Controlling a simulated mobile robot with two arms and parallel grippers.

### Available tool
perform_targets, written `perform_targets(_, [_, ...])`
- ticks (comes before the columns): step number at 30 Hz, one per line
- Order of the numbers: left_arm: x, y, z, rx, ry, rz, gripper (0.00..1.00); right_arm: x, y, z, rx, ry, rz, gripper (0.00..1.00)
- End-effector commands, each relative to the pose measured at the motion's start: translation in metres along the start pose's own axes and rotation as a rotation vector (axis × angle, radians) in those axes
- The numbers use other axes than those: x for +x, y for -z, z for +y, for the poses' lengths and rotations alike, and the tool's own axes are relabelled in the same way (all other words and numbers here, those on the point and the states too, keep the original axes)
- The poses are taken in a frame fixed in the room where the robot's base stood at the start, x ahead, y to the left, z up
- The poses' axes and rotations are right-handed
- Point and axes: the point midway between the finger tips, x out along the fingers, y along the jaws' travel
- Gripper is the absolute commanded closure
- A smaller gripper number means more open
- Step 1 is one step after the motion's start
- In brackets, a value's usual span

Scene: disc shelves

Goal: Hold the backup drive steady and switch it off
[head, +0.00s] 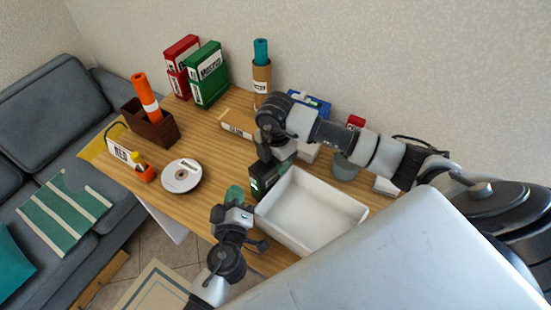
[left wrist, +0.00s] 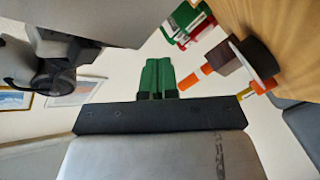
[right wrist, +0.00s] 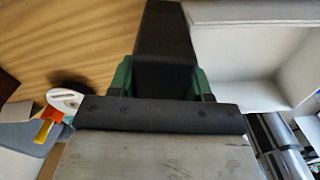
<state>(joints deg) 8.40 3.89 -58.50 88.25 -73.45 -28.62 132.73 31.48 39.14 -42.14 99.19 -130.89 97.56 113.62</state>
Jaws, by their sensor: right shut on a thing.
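The backup drive looks to be the black box (head: 262,180) with a small green mark, standing upright on the wooden table beside the white tray. My right gripper (head: 278,160) is shut on it from above. In the right wrist view the black drive (right wrist: 165,50) sits between the green fingers. My left gripper (head: 235,194) is close to the drive, on its near left side. In the left wrist view its green fingers (left wrist: 157,78) are together with nothing between them. I cannot make out the switch.
An empty white tray (head: 312,212) stands right of the drive. A disc stack (head: 182,176) lies to the left, with clear wood between. Behind are a brown box (head: 150,122), a green binder (head: 207,75) and a cardboard tube (head: 262,82). A grey cup (head: 345,165) stands behind the tray.

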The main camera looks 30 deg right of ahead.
Motion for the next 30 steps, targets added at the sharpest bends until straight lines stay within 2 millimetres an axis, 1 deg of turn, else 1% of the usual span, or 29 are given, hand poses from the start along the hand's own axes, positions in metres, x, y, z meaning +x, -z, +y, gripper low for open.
perform_targets(3, [0.0075, -0.0055, 0.0054, -0.002, 0.000, 0.000, 1.00, -0.0003, 0.0000, 0.0003, 0.000, -0.001, 0.000, 0.84])
perform_targets(8, [0.0119, -0.0085, 0.0086, -0.001, 0.000, 0.000, 1.00, -0.0003, 0.0000, 0.0002, 0.000, -0.001, 0.000, 0.84])
perform_targets(30, [0.0121, -0.0088, 0.0087, -0.001, 0.000, 0.000, 1.00, -0.0003, 0.0001, 0.0002, 0.000, -0.001, 0.000, 0.84])
